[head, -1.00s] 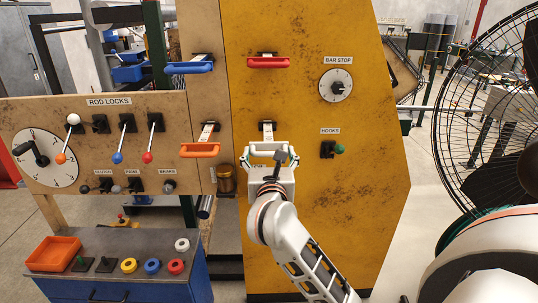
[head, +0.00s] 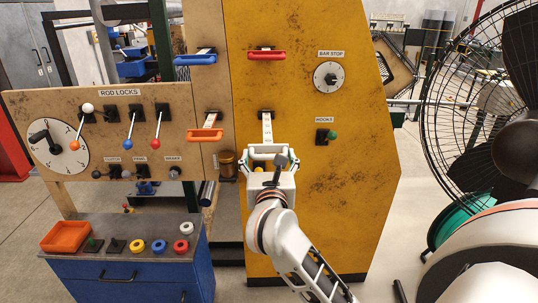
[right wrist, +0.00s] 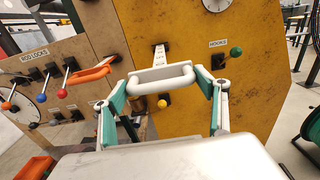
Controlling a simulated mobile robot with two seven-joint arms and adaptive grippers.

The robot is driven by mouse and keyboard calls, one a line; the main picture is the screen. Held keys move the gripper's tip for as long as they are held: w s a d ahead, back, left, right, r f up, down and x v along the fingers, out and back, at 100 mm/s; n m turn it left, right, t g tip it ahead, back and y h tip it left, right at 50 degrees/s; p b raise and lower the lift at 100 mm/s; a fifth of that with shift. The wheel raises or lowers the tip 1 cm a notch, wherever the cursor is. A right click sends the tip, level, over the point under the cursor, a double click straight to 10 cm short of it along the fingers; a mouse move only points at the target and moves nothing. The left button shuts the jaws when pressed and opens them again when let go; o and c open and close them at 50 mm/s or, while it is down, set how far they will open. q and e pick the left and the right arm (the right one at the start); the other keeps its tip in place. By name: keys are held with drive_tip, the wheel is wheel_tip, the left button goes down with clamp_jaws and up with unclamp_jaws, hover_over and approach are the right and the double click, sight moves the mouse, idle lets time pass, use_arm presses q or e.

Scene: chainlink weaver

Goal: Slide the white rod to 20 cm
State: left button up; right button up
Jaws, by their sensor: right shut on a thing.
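The white rod (head: 267,128) sticks out of the yellow panel as a pale graduated strip. Its marks are too small to read. Its white loop handle (right wrist: 150,82) sits at the strip's near end. My right gripper (head: 269,156) is shut on the handle, and in the right wrist view its green-padded fingers stand at the handle's two ends. In the head view the gripper partly hides the handle. My left gripper is not in view.
An orange-handled rod (head: 205,135), a blue one (head: 196,59) and a red one (head: 266,55) stick out nearby. The rod lock board (head: 60,102) with levers is at left. A black fan (head: 490,110) stands at right. A blue cabinet (head: 130,270) is at lower left.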

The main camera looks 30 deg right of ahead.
drive_tip(key=shift+w, duration=0.2)
drive_tip(key=o, duration=1.3)
drive_tip(key=v, duration=1.2)
